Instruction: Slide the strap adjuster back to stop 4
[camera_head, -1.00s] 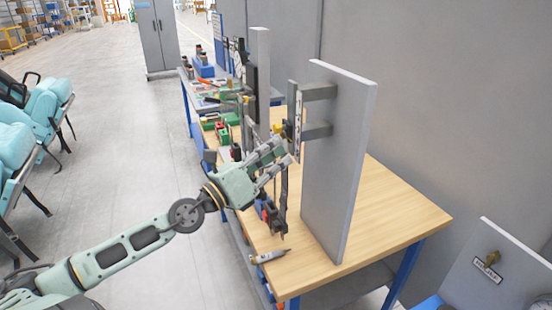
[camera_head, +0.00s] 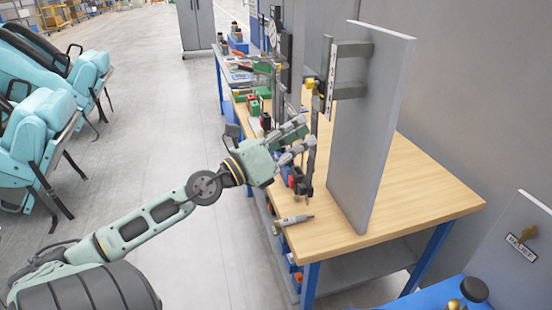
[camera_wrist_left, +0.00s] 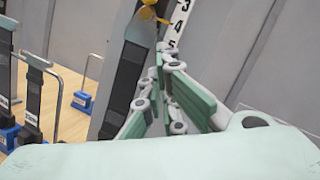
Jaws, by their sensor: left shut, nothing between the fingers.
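The yellow strap adjuster (camera_head: 311,85) sits high on the dark upright strap (camera_head: 311,150), beside the white numbered scale (camera_head: 331,75). In the left wrist view the yellow adjuster (camera_wrist_left: 149,10) is cut by the top edge, left of the scale (camera_wrist_left: 178,25), where 3, 4 and 5 show. Its tip appears near the 4, but the slanted view hides its exact stop. My left gripper (camera_head: 303,135) is shut and empty, below the adjuster and close to the strap; touch cannot be told. Its fingers (camera_wrist_left: 165,85) meet beside the dark strap (camera_wrist_left: 128,75). My right gripper is out of view.
A grey upright panel (camera_head: 372,130) with brackets stands on the wooden table (camera_head: 425,185). A small tool (camera_head: 293,220) lies at the table's front edge. Parts and tools crowd the bench behind. Teal seats (camera_head: 45,125) stand left; the floor between is clear.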

